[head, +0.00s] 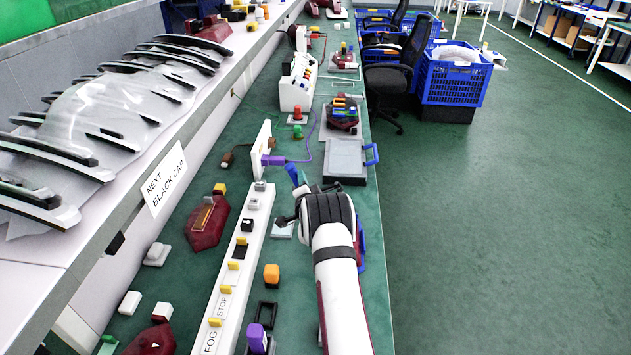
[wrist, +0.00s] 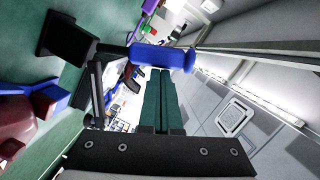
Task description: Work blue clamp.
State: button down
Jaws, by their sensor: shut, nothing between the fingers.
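The blue clamp shows in the head view as a blue handle (head: 291,174) standing just beyond my gripper. In the wrist view its blue handle (wrist: 163,58) lies crosswise at the fingertips, joined to a black metal body on the left. My gripper (head: 285,217) is over the green bench top; its own arm hides much of the clamp in the head view. In the wrist view the two dark green fingers (wrist: 160,75) are together with nothing between them. The handle is at or just past their tips; I cannot tell whether they touch.
A long white button strip (head: 238,262) lies left of my gripper. A grey plate with a blue handle (head: 345,161) lies beyond it. An orange button (head: 271,274) and a purple one (head: 257,338) stand nearer. A dark red lamp (head: 207,220) lies further left.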

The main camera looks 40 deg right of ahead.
jog(key=w+a+n, duration=0.1)
jog(key=w+a+n+g, duration=0.1)
jog(key=n, duration=0.1)
jog(key=shift+f, duration=0.35)
jog(key=shift+w+a+f, duration=0.45)
jog(key=shift+w+a, duration=0.15)
jog(key=r, duration=0.1)
jog(key=s+r, duration=0.1)
jog(key=s+d+r, duration=0.1)
jog(key=shift+r, duration=0.4)
send_near(293, 170)
jog(key=a, duration=0.1)
jog(key=shift+s+a+r, duration=0.2)
jog(key=shift+s, duration=0.15)
